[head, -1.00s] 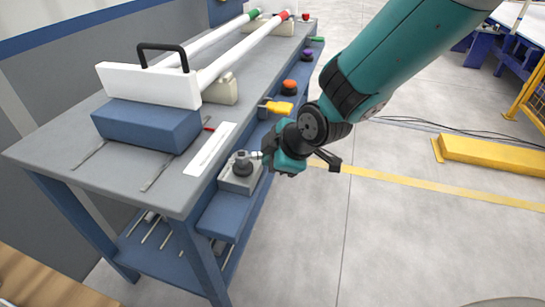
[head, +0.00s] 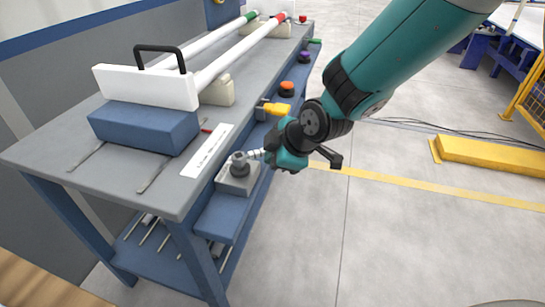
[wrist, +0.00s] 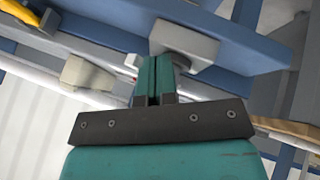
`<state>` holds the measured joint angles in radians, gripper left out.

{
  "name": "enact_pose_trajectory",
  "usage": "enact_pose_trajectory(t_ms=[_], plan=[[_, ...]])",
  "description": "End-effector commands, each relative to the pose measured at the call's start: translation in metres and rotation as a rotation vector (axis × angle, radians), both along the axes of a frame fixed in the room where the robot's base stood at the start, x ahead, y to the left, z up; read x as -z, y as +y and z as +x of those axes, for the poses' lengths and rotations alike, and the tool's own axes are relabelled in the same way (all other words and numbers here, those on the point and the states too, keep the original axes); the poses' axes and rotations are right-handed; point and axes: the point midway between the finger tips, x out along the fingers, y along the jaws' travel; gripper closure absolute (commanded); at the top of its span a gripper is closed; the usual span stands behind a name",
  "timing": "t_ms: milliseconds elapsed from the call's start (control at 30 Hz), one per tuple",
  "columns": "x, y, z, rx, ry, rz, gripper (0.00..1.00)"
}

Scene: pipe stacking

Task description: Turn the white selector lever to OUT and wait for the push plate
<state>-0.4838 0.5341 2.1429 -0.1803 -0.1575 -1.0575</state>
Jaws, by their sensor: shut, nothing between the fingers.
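The selector is a grey box with a round grey knob (head: 239,163) on the blue ledge at the bench's near front corner. A short pale piece (head: 255,154), apparently the white lever, sticks out from the knob towards my gripper (head: 266,154). My gripper is shut and empty, right beside the lever; I cannot tell whether they touch. In the wrist view its closed fingers (wrist: 153,80) point at the selector box (wrist: 185,44) and partly hide it. The white push plate (head: 147,87) with a black handle stands upright at the near end of the pipes. The lever's setting is unreadable.
A white lettered strip (head: 207,151) lies on the bench top beside the selector. A yellow handle (head: 276,109), an orange button (head: 287,88) and a purple button (head: 305,56) sit farther along the ledge. Open floor lies right of the bench.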

Motion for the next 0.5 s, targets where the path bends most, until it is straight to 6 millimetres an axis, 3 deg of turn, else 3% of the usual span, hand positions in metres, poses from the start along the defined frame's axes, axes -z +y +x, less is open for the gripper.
enact_pose_trajectory(t_ms=[133,300,500], plan=[[0.0,-0.001,-0.024,-0.017,0.003,0.001,1.0],[-0.039,-0.025,-0.034,-0.013,-0.002,0.004,1.0],[-0.068,-0.047,-0.046,-0.009,0.0,0.002,1.0]])
